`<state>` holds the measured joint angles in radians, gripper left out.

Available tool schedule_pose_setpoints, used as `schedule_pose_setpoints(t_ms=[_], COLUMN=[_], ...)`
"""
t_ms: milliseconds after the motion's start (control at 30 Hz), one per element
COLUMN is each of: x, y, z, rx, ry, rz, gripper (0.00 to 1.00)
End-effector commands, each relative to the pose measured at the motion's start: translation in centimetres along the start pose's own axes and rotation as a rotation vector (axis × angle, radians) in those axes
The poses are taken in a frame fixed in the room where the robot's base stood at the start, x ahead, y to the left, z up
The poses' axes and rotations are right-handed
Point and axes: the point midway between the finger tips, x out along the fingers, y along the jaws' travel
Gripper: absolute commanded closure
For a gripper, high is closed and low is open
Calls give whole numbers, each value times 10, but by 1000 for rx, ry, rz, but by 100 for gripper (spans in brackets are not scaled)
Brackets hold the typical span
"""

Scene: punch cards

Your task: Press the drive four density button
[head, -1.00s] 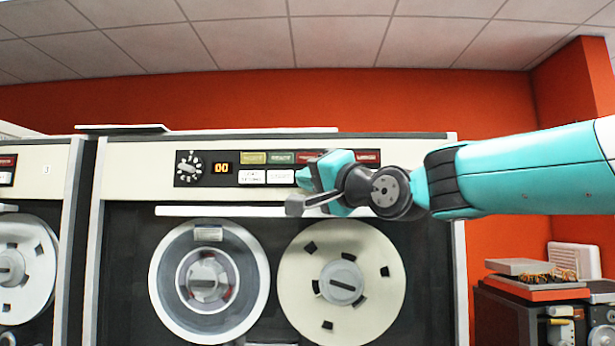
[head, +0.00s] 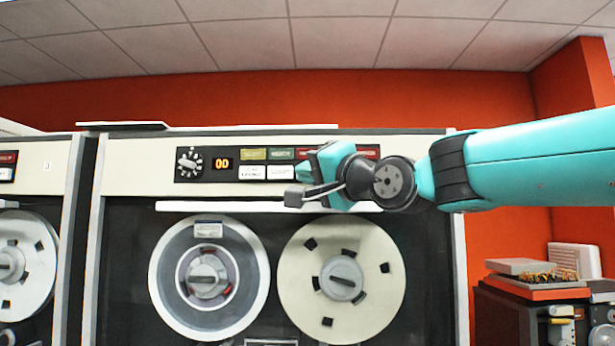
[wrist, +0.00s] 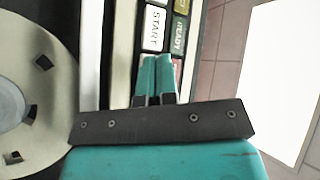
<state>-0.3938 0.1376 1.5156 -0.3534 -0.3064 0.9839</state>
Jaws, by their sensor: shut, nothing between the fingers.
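The tape drive (head: 130,163) in front of me has a black control panel with a dial, a display reading "00" and two rows of buttons. The lit upper row shows a yellow-green button (head: 253,154), a green READY button (head: 281,154) and red ones. The white lower row shows a START button (head: 280,173); buttons right of it are hidden by my gripper. No density label is readable. My gripper (head: 301,172) is shut and empty, its tips at the panel just right of START. In the wrist view, the fingertips (wrist: 157,58) overlap the buttons beside START (wrist: 153,28) and READY (wrist: 179,34); contact is unclear.
A second drive marked 3 (head: 60,165) stands at the left. Two tape reels (head: 208,240) sit below the panel, under a white ledge (head: 240,207). Cabinets with an orange tray (head: 540,292) stand at the right. My arm covers the panel's right part.

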Motion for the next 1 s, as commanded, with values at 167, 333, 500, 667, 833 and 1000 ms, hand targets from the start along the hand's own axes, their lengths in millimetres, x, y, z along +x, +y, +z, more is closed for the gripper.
schedule_pose_setpoints(t_ms=[167,333,500,667,833,1000], x=[0,-5,-18,-28,-34,-35], y=[0,-2,-11,-19,-24,-26], z=[0,5,14,22,25,25], rx=[0,0,-1,0,0,0], ry=[0,-1,-1,-1,0,0], rz=[0,-1,-3,-2,0,1], gripper=[100,100,100,100,100,100])
